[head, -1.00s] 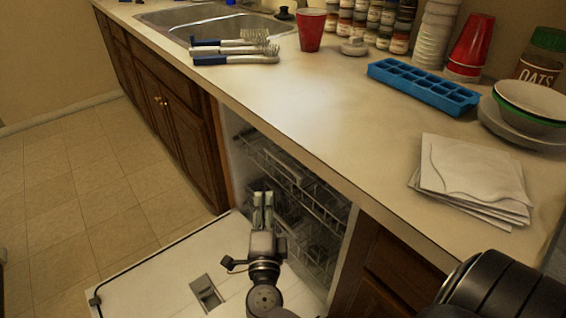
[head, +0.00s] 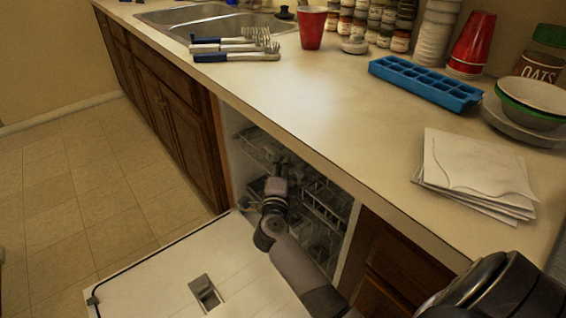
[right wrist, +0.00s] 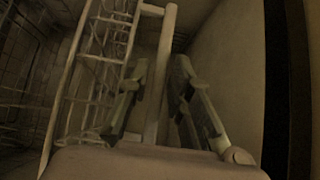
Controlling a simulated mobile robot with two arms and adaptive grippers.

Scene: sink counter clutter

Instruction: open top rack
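The dishwasher under the counter is open, with its door (head: 150,275) lowered flat. The wire top rack (head: 328,203) is inside the cavity, partly hidden by my right arm. My right gripper (head: 279,170) is in the opening at the rack; its fingertips are hard to make out in the head view. In the right wrist view, its two fingers (right wrist: 160,68) are apart, with a pale bar (right wrist: 165,50) seen between them; I cannot tell whether they touch it. The rack's wires (right wrist: 100,75) run along the left there. My left gripper is not in view.
The counter edge (head: 300,145) overhangs the opening. Cabinets (head: 175,120) flank it on both sides. A smooth inner wall (right wrist: 235,75) is close right of the gripper. Brushes, an ice tray (head: 424,84) and papers (head: 475,170) lie on the counter. The floor left is clear.

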